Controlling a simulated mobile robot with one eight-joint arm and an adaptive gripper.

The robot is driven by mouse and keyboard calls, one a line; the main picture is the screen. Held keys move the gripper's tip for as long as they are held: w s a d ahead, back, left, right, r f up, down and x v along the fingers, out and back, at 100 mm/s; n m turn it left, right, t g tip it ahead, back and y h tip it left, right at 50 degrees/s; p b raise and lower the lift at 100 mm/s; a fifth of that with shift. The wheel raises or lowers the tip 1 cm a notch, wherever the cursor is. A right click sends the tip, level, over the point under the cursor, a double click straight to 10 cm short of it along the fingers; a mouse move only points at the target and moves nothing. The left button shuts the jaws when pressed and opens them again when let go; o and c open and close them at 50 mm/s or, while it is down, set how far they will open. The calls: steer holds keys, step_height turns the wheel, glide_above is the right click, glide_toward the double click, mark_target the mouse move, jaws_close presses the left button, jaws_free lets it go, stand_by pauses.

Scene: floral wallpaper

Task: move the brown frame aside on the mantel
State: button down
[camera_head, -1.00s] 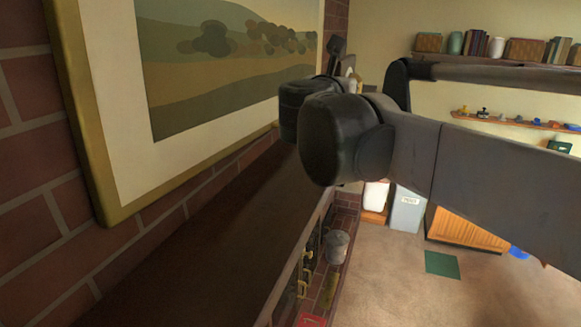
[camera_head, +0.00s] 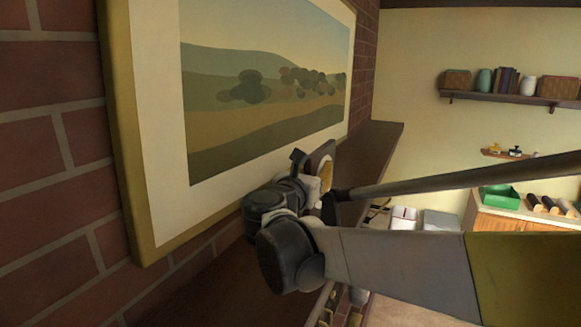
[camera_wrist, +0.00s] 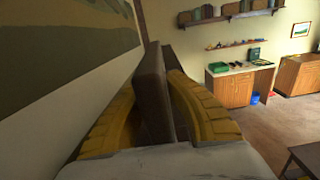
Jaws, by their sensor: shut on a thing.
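The brown frame (camera_wrist: 150,92) shows edge-on in the wrist view, upright between the yellow fingers of my gripper (camera_wrist: 163,80). The fingers are shut on it, one on each side. In the head view a small part of the brown frame (camera_head: 319,157) shows above the mantel (camera_head: 375,150), beyond my dark wrist joints. My gripper (camera_head: 326,176) is mostly hidden there by my own arm. I cannot tell whether the frame's lower edge touches the mantel.
A large landscape picture (camera_head: 265,75) hangs on the brick wall close to my gripper's left. The far end of the mantel looks bare. A wall shelf (camera_head: 510,98) with books and vases is across the room. A wooden cabinet (camera_wrist: 232,88) stands farther off.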

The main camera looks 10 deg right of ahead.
steer(key=shift+w+f, duration=0.1)
steer(key=shift+f, duration=0.15)
steer(key=shift+f, duration=0.2)
steer(key=c, duration=1.5)
jaws_free()
steer(key=shift+c, duration=0.2)
steer(key=shift+r, duration=0.2)
